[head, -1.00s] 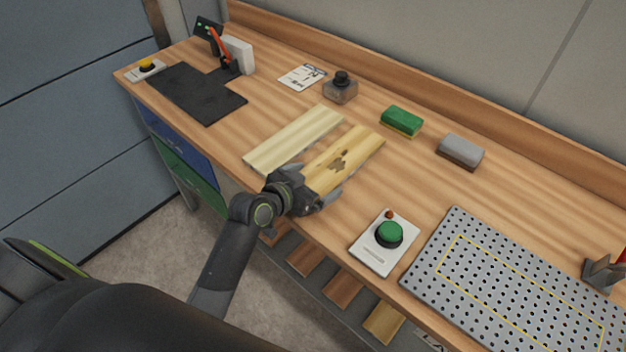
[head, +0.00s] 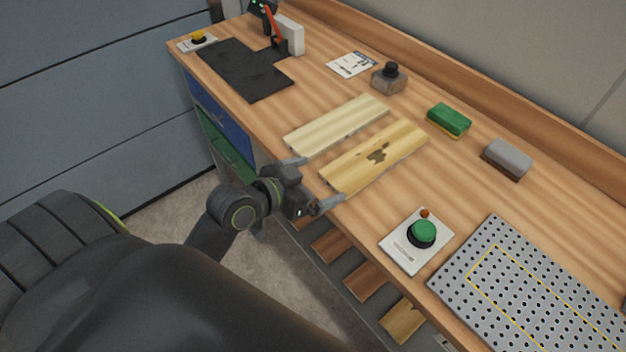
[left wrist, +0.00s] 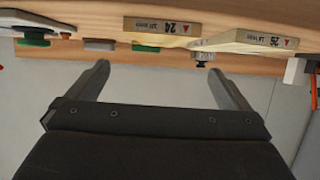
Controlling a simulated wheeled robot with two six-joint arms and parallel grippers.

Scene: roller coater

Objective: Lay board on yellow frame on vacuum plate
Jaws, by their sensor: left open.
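Two wooden boards lie side by side on the bench: a pale one (head: 335,124) and a yellower one with a dark knot mark (head: 378,153). In the left wrist view their front ends read 25 (left wrist: 262,38) and 24 (left wrist: 162,26); the knotted board appears to be 24. My left gripper (head: 318,180) is open and empty, just off the near end of the knotted board. Its two fingers (left wrist: 160,82) point toward that end, apart from it. The perforated vacuum plate (head: 458,284) with its yellow frame (head: 482,260) is at right, partly cut off. My right gripper is not visible.
A green button box (head: 405,253) stands between the boards and the plate. Behind are a green sponge (head: 449,119), a grey block (head: 507,158), a dark-knobbed weight (head: 389,80) and a card (head: 351,65). A black mat (head: 245,70) lies at left.

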